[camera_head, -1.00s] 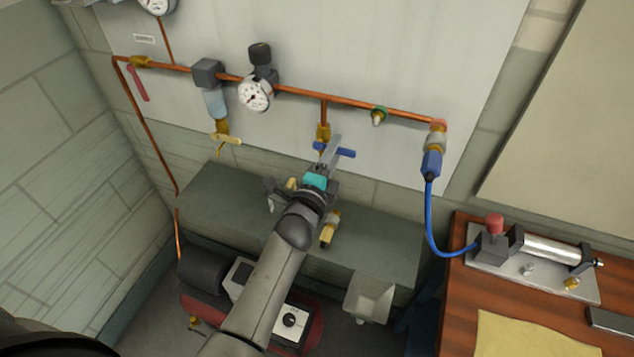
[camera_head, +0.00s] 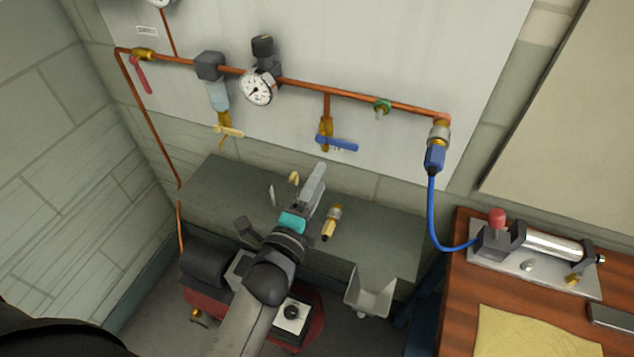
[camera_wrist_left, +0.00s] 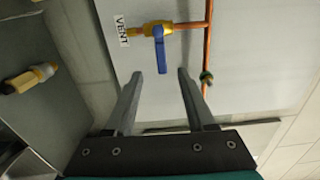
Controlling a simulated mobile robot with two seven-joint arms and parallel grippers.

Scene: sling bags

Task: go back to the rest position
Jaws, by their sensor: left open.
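My left gripper (camera_head: 296,190) is open and empty in front of the wall, above the grey shelf. In the left wrist view its two fingers (camera_wrist_left: 158,95) stand apart with nothing between them. The valve with a blue handle (camera_head: 337,143) hangs from the copper pipe, beyond the gripper and apart from it. In the left wrist view the blue handle (camera_wrist_left: 160,50) shows past the fingertips, beside a label reading VENT (camera_wrist_left: 121,30). My right gripper is not in view.
A grey shelf (camera_head: 390,235) runs along the wall, with a brass fitting (camera_head: 332,222) on it. A pressure gauge (camera_head: 257,88) sits on the copper pipe (camera_head: 350,100). A blue hose (camera_head: 433,215) leads to a cylinder fixture (camera_head: 550,246) on the wooden bench (camera_head: 455,310) at right.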

